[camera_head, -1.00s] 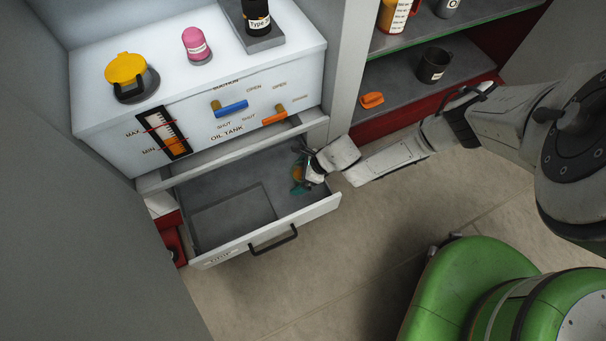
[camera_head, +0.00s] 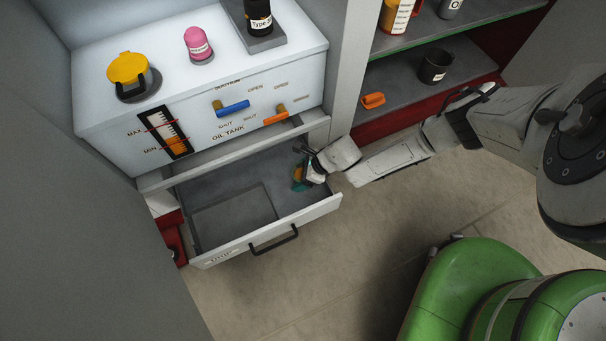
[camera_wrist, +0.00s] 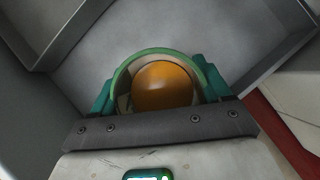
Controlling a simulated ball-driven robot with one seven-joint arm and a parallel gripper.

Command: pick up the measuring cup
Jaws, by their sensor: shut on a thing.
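The measuring cup (camera_wrist: 162,86) looks like a round cup with a green rim and orange inside, seen from above in the wrist view. My gripper (camera_wrist: 158,90) is shut on it, with a teal finger at each side. In the head view my gripper (camera_head: 303,172) reaches into the right end of the open drawer (camera_head: 270,247). The cup (camera_head: 298,174) shows there only as a small orange and teal patch, mostly hidden by my gripper. I cannot tell whether it touches the drawer floor.
The drawer's walls and front with its black handle (camera_head: 273,240) surround my gripper. The oil tank cabinet (camera_head: 110,150) stands above, with a blue lever (camera_head: 233,108) and an orange lever (camera_head: 275,118). Shelves at right hold a dark mug (camera_head: 434,66) and an orange item (camera_head: 373,100).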

